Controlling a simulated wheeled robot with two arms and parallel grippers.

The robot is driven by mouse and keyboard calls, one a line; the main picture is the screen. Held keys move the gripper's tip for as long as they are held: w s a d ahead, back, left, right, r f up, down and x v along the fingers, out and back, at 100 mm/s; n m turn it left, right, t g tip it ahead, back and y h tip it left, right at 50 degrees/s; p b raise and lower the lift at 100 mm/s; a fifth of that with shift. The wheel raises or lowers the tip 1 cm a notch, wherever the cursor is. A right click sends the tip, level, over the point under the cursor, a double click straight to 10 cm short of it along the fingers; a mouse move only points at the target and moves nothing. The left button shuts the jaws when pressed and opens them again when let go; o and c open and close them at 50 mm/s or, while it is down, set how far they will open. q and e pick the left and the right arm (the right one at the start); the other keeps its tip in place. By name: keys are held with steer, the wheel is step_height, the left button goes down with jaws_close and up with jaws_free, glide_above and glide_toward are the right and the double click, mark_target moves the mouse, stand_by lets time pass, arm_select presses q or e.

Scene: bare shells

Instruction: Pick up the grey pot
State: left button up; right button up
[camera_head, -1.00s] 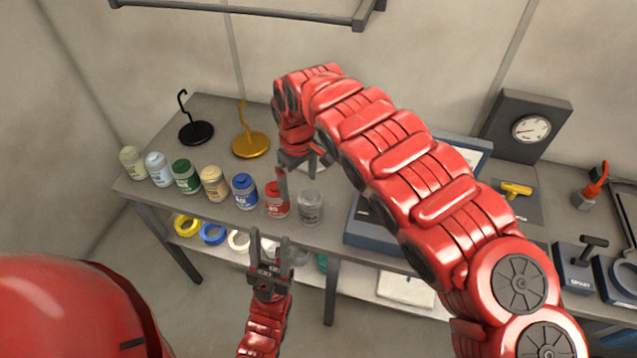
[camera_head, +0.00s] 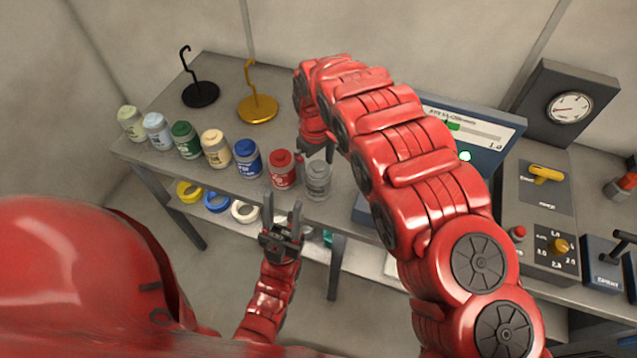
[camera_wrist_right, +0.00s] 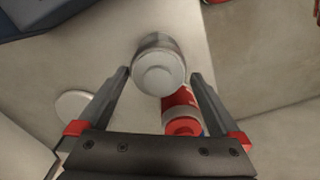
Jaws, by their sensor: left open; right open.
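The grey pot (camera_head: 317,182) stands upright on the table near its front edge, at the right end of a row of pots. In the right wrist view the grey pot (camera_wrist_right: 158,62) lies ahead, between the fingertips of my open right gripper (camera_wrist_right: 161,76), with no clear contact. In the head view my right gripper (camera_head: 318,150) is just behind the grey pot, its fingers largely hidden. My left gripper (camera_head: 282,200) is open and empty, in front of the table edge.
The red pot (camera_head: 283,170) stands close at the grey pot's left and shows in the right wrist view (camera_wrist_right: 182,112). Blue (camera_head: 246,160), cream, green and paler pots continue leftward. A gold hook stand (camera_head: 258,108) and a black one (camera_head: 200,94) stand behind.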

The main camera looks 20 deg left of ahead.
steer(key=shift+s+f, duration=0.1)
steer(key=shift+f, duration=0.1)
steer(key=shift+d+f+p, duration=0.2)
steer(key=shift+f+p, duration=0.35)
steer(key=shift+p, duration=0.25)
step_height(320, 180, down, 2)
steer(key=shift+d+f+p, duration=0.1)
steer(key=shift+p, duration=0.65)
steer(key=shift+f, duration=0.95)
steer(key=c, duration=1.5)
steer(key=shift+r, duration=0.1)
